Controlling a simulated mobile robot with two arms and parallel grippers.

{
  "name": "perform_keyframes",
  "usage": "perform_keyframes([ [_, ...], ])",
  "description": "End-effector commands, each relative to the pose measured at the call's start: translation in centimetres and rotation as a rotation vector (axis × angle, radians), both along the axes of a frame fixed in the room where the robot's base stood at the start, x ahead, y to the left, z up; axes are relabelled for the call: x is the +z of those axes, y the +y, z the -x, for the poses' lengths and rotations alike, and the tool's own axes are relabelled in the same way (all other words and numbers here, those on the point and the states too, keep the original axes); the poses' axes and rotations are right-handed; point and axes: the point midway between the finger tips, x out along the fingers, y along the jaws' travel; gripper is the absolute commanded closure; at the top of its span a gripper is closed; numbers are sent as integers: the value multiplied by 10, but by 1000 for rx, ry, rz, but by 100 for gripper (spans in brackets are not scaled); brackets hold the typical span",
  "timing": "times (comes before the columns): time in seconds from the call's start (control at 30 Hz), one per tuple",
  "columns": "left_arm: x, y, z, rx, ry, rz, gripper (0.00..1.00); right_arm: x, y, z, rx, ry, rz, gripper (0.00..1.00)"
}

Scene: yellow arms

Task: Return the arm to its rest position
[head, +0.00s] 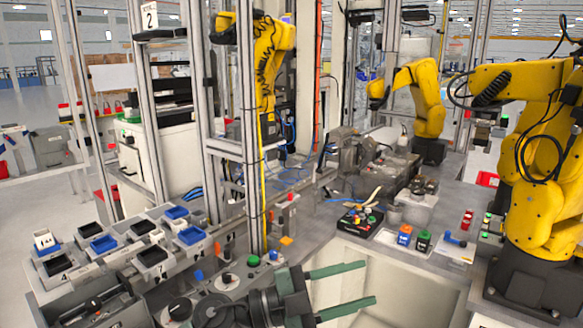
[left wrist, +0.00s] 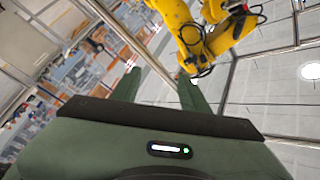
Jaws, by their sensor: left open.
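My left gripper (head: 345,289) comes in from the lower left in the head view. Its two green fingers are spread apart with nothing between them. It is over a pale recessed bin (head: 400,285) in the grey workbench. The same gripper fills the lower part of the left wrist view (left wrist: 160,85), its fingers pointing up the picture, apart and empty. My right gripper is not in the head view.
Yellow robot arms stand at the right (head: 540,205) and back (head: 425,100). A black button box (head: 360,220) sits behind the bin. Blue and black trays (head: 104,244) are at left. A metal frame post (head: 249,130) rises beside the bench.

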Motion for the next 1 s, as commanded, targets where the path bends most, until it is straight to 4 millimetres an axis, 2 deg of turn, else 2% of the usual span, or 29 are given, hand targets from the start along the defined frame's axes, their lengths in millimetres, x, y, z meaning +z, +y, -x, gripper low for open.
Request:
perform_keyframes([
  [0.1,26,37,-19,243,86,278,55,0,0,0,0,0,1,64],
  [0.17,27,66,-32,388,150,382,55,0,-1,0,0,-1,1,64],
  [0.2,22,87,-41,493,201,435,55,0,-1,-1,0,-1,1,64],
  [0.27,5,122,-52,651,291,489,55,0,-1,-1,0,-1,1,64],
  [0.33,-27,163,-58,838,412,516,55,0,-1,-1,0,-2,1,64],
  [0.43,-84,214,-50,1073,601,487,55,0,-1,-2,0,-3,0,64],
  [0.5,-127,242,-34,1206,738,429,55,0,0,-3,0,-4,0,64],
  [0.57,-163,261,-13,1303,857,362,55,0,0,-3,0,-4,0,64],
  [0.6,-186,273,3,1358,935,307,55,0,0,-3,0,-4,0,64],
  [0.7,-236,292,51,1456,1122,159,55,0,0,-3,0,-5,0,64],
  [0.8,-270,302,95,1499,1267,21,55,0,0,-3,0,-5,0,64],
  [1.0,-306,309,169,1510,1477,-201,55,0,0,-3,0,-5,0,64],
])
